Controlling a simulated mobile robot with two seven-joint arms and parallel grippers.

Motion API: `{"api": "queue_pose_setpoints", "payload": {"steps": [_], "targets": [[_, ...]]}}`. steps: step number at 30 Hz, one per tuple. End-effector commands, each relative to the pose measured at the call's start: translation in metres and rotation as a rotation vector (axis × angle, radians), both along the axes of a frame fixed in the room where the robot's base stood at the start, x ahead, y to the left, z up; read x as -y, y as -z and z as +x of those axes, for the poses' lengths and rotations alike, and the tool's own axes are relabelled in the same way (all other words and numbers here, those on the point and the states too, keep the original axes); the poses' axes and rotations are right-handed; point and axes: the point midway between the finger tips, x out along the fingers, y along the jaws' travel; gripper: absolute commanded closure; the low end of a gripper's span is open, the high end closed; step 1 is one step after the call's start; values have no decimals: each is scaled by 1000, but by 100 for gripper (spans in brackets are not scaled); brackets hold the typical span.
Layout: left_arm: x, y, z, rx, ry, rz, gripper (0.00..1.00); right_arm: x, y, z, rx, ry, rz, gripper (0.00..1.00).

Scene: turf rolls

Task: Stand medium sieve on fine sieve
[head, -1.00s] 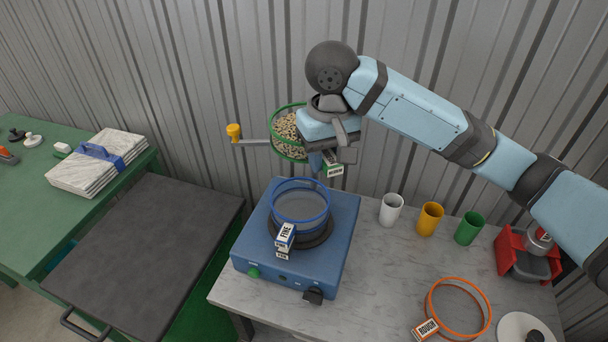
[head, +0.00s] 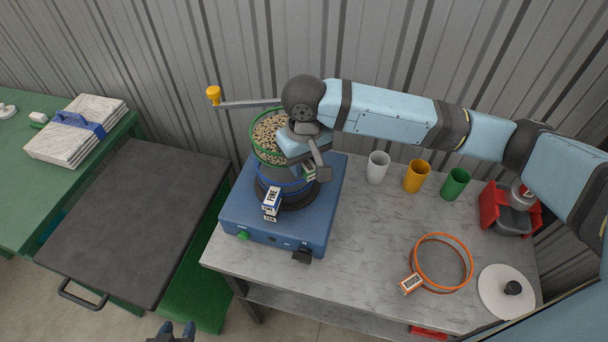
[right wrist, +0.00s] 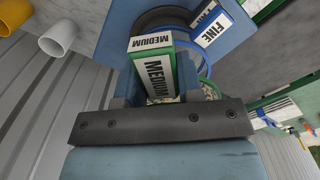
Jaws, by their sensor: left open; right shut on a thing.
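The medium sieve (head: 268,139) is a green ring full of pale granules. My right gripper (head: 309,172) is shut on its tag block, whose MEDIUM label (right wrist: 157,78) shows in the right wrist view. The fine sieve (head: 262,186) is a blue ring on the blue machine, with a FINE tag (head: 272,199) at its front. The medium sieve overlaps the fine sieve's far side in the head view, apparently above it; I cannot tell whether they touch. My right gripper hides part of both. My left gripper (head: 177,331) is open and empty at the bottom edge.
The blue machine (head: 242,215) stands on the marble table (head: 365,225). White, orange and green cups stand right of it. An orange ROUGH sieve (head: 471,265) and a white lid (head: 496,290) lie front right. A yellow-tipped crank arm (head: 245,104) is behind.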

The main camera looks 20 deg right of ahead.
Motion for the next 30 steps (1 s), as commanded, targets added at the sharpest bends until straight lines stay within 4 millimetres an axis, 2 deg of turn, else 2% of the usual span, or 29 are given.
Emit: {"api": "queue_pose_setpoints", "payload": {"steps": [8, 15, 26, 27, 29, 30], "targets": [[0, -3, 0, 1, -1, -1, 57, 0, 22, 0, 0, 2, 1, 96], [0, -6, 1, 2, -3, 0, 57, 0, 55, 0, -1, 1, 0, 96], [-1, -8, 1, 3, -3, 0, 57, 0, 59, 0, 0, 0, 1, 96], [-1, -7, 2, 3, -4, 1, 57, 0, 59, 0, 0, 0, 1, 57], [-1, -7, 2, 3, -4, 1, 57, 0, 59, 0, 0, 0, 1, 43], [-1, -7, 1, 3, -4, 1, 57, 0, 59, 0, 0, 0, 1, 41]]}}
